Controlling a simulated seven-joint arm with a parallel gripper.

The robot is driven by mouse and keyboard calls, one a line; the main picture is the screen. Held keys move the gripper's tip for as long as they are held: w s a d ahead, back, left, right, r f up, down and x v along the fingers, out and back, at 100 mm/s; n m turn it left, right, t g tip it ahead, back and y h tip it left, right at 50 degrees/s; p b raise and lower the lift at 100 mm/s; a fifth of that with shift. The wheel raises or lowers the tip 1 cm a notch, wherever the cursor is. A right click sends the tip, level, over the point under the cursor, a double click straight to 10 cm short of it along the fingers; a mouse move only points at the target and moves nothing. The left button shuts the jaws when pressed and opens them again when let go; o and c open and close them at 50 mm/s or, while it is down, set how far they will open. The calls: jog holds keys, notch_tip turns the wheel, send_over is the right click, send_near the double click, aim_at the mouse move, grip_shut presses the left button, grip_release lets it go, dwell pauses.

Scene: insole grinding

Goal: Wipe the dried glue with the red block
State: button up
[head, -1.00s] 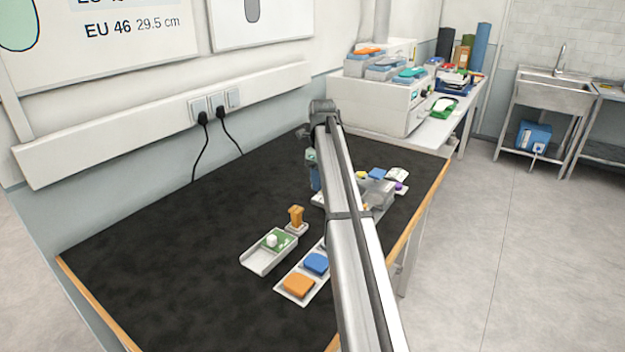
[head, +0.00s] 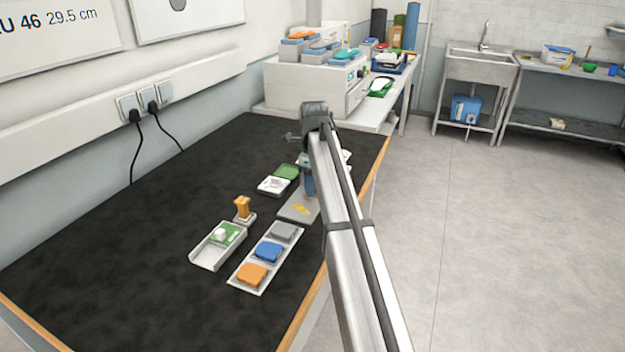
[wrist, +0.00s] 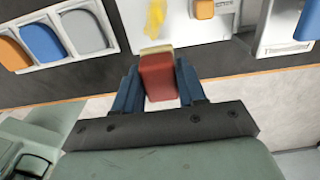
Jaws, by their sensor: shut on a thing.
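My gripper (wrist: 157,85) is shut on the red block (wrist: 158,78), which sits between its blue fingers in the wrist view. The block has a pale tan strip along its far end. The dried glue is a yellow smear (wrist: 155,18) on a pale plate (wrist: 180,38), just beyond the block in the wrist view. The block's end overlaps the plate's near edge in the picture; I cannot tell whether they touch. In the head view the yellow glue (head: 300,209) lies on the grey plate (head: 290,215), left of my gripper (head: 309,187). The red block is hidden there.
A white tray (head: 243,282) holds grey, blue and orange blocks. Beside it are a white holder (head: 207,257) with a green piece and an orange-handled stamp (head: 243,207). A green-and-white item (head: 275,184) lies behind the plate. The dark bench mat is clear at left.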

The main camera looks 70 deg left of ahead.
send_over(314, 213)
jog(key=shift+a+f, duration=0.15)
jog(key=shift+f, duration=2.6)
jog(key=shift+s+a+f, duration=0.25)
jog(key=shift+a+f, duration=0.05)
jog(key=shift+f, duration=0.15)
jog(key=shift+s+a+f, duration=0.25)
jog(key=shift+f, duration=0.15)
jog(key=shift+c, duration=0.4)
jog(key=shift+s+a, duration=2.65)
jog(key=shift+w+d, duration=3.2)
jog(key=shift+d, duration=0.15)
jog(key=r, duration=0.2)
jog(key=shift+a+r, duration=0.2)
jog(key=shift+r, duration=2.95)
